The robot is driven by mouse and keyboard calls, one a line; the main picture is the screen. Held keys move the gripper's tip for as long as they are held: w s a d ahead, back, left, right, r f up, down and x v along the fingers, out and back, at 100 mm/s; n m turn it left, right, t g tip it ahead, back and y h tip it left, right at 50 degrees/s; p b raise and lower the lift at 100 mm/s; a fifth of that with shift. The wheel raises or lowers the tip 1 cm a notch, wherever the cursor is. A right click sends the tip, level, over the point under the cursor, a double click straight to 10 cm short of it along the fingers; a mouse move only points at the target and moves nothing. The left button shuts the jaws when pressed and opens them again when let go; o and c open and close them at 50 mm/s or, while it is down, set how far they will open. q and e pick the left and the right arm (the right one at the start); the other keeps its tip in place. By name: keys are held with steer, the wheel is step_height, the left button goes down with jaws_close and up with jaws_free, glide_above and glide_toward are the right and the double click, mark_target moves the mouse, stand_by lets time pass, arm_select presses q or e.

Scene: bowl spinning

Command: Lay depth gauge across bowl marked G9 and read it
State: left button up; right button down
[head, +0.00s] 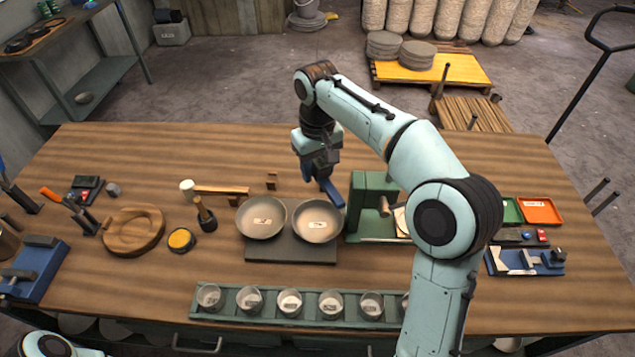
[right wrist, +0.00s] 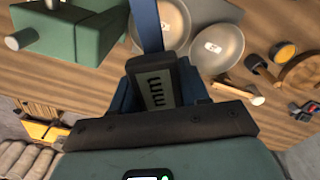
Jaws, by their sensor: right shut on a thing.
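Two shallow grey metal bowls, a left bowl (head: 262,217) and a right bowl (head: 318,222), sit side by side on a dark board (head: 290,251). Each has a pale label inside, too small to read, so I cannot tell which is G9. My right gripper (head: 322,172) is shut on the depth gauge (head: 332,193), a blue bar with a dark block marked "mm" in the right wrist view (right wrist: 157,90). It holds the gauge behind the right bowl; the bar's near end overlaps that bowl's right rim in the picture. Contact cannot be told. My left gripper is out of view.
A green stand (head: 372,195) is close right of the right bowl. A long green rack (head: 225,312) with several small cups lies in front. A mallet (head: 215,190), a dark-handled tool (head: 205,213) and a wooden ring (head: 133,230) are at left. Orange tray (head: 540,210) far right.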

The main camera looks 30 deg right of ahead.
steer(key=shift+r, duration=0.65)
steer(key=shift+s+f+m+b, duration=0.1)
steer(key=shift+f+m+b, duration=0.8)
steer(key=shift+f, duration=1.6)
steer(key=shift+f+m+b, duration=0.65)
steer(key=shift+f+m, duration=0.5)
steer(key=shift+f, duration=1.35)
steer(key=shift+s+f+m+b, duration=0.1)
steer(key=shift+f+m+b, duration=0.8)
steer(key=shift+f, duration=1.6)
steer(key=shift+w+f+b, duration=0.1)
steer(key=shift+f+b, duration=0.45)
steer(key=shift+f, duration=1.25)
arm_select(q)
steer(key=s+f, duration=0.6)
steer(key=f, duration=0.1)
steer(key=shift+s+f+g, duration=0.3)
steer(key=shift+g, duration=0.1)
arm_select(e)
steer(key=shift+f, duration=0.25)
steer(key=shift+c, duration=2.4)
jaws_free()
